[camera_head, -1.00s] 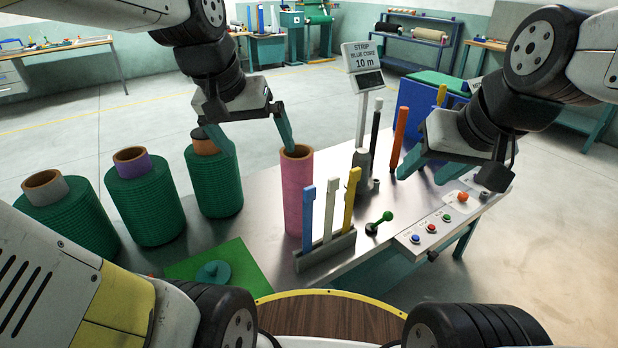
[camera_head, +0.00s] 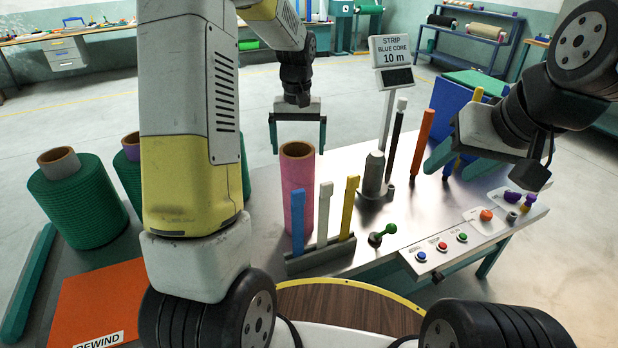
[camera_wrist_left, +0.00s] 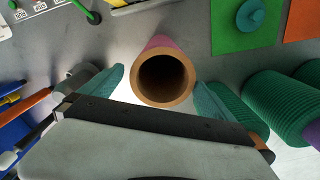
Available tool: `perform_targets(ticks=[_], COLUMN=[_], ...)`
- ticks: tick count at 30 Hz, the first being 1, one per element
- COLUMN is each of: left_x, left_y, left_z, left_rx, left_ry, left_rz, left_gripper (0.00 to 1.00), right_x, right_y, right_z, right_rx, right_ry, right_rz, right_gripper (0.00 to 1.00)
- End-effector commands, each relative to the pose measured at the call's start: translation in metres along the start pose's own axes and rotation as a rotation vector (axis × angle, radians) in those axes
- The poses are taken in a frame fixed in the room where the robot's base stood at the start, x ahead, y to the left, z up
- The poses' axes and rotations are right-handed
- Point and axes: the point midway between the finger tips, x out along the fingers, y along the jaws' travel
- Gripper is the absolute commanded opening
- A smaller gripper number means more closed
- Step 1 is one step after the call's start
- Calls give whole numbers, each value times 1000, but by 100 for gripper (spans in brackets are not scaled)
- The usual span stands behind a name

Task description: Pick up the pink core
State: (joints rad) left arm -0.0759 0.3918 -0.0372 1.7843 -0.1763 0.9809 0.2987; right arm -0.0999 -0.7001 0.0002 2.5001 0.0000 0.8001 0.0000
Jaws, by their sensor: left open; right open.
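The pink core (camera_head: 297,196) is an upright hollow tube with a brown inner wall, standing on the metal table (camera_head: 352,252). My left gripper (camera_head: 297,150) is open, with its fingertips at about the height of the core's rim in the head view. In the left wrist view the core (camera_wrist_left: 164,45) appears between the two spread fingers (camera_wrist_left: 157,88), with its open end toward the camera. I cannot tell whether either finger touches it. My right gripper (camera_head: 447,168) is open and empty over the right part of the table, near the orange and yellow rods.
A rack (camera_head: 318,257) with blue, white and yellow bars stands right in front of the core. Green net rolls (camera_head: 78,205) stand at left. The sign (camera_head: 391,52), orange rod (camera_head: 422,142), green-knobbed lever (camera_head: 383,234) and button panel (camera_head: 440,247) are to the right.

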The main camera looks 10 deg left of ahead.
Motion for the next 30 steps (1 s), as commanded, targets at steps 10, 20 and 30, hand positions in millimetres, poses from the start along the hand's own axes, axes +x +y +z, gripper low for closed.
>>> perform_targets(ticks=[10,20,30], left_x=[48,52,52], left_y=[-3,-3,-3], left_z=[2,1,1], left_rx=[0,0,0], left_ry=[-2,2,1], left_rz=[0,1,1], left_gripper=[100,96,29], right_x=[0,0,0], right_y=[0,0,0], right_z=[0,0,0], right_rx=[0,0,0], right_ry=[0,0,0], right_rz=[0,0,0], right_gripper=[52,52,52])
